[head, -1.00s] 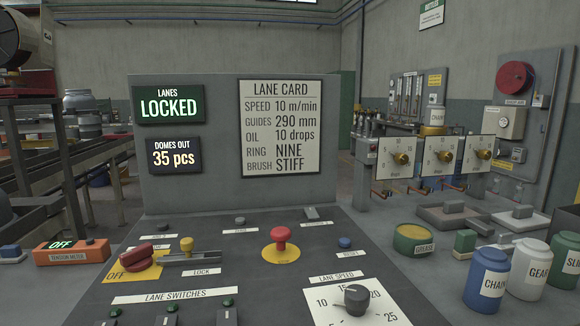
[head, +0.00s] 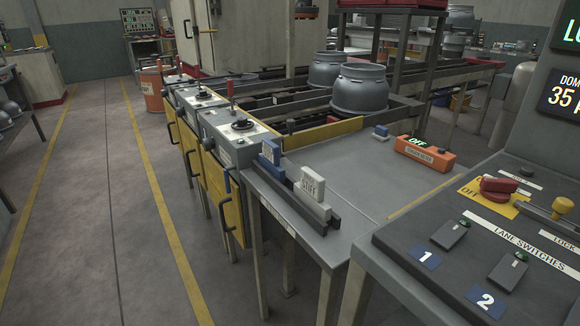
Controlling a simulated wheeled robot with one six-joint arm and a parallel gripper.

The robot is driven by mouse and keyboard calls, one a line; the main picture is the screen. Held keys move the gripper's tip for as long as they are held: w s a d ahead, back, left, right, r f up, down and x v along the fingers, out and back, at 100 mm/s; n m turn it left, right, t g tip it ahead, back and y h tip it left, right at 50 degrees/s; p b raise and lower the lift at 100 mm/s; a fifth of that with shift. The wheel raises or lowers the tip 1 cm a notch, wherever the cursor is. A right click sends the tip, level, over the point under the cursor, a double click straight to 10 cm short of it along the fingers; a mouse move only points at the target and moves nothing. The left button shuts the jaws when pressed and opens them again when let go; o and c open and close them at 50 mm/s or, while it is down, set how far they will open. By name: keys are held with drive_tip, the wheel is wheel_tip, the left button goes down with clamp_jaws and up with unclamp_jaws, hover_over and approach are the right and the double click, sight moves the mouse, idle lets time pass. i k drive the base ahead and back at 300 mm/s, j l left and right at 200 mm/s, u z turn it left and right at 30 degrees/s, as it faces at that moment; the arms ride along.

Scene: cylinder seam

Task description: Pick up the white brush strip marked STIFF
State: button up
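The white brush strip marked STIFF (head: 312,186) stands upright in a dark rail (head: 290,196) along the left edge of a grey table (head: 350,165), in the head view. A grey base shows along its lower edge. A blue strip (head: 269,158) stands in the same rail just behind it; its label is too small to read. My gripper does not show in the head view.
A control console (head: 410,240) with lane switches stands close at the right. Yellow-sided machines stand behind the rail. The floor aisle (head: 90,200) at left is clear.

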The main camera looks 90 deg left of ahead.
sight(311, 190)
drive_tip(key=u, duration=2.9)
